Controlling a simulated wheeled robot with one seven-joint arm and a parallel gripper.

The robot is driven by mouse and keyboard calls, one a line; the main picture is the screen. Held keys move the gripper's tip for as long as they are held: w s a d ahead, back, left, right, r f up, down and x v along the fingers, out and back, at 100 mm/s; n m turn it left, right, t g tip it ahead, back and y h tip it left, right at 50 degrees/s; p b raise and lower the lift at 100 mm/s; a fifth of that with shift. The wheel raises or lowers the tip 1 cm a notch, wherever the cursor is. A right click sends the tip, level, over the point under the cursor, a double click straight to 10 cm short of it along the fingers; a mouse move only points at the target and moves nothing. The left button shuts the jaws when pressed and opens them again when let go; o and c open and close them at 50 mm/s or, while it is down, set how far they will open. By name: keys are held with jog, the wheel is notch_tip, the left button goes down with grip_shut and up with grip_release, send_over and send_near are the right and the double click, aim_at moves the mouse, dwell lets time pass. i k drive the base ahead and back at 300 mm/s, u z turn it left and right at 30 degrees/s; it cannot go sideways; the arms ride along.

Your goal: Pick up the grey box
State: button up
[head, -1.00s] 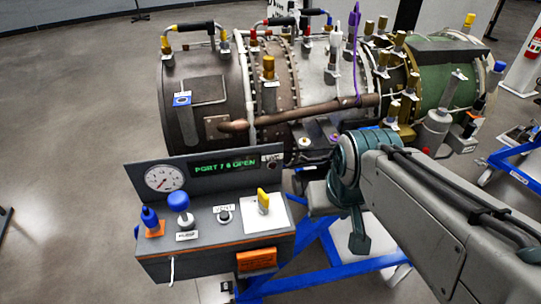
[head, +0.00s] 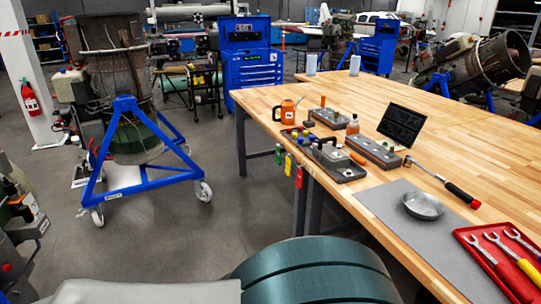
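Several grey box-like units stand on the wooden workbench in the head view. One is a long grey box (head: 373,153) near the middle, and another grey box (head: 331,119) stands farther back. A third, darker grey unit with a handle (head: 335,167) stands near the left edge, with small coloured caps beside it. I cannot tell which of them is the task's grey box. My arm shows as a large teal and pale grey link at the bottom, well short of these units. My gripper is out of view.
The workbench (head: 480,150) also holds an orange can (head: 288,112), a dark screen (head: 401,125), a metal dish (head: 422,206), a hammer-like tool (head: 445,184) and a red wrench tray (head: 505,255). A turbine on a blue stand (head: 140,183) is at left. Floor between is clear.

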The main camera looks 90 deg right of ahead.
aim_at(323, 153)
jog(key=z, duration=3.4)
jog(key=k, duration=0.5)
jog(key=u, duration=0.85)
jog(key=i, duration=1.4)
jog(key=z, duration=0.5)
jog(key=i, duration=1.3)
jog(key=z, duration=0.9)
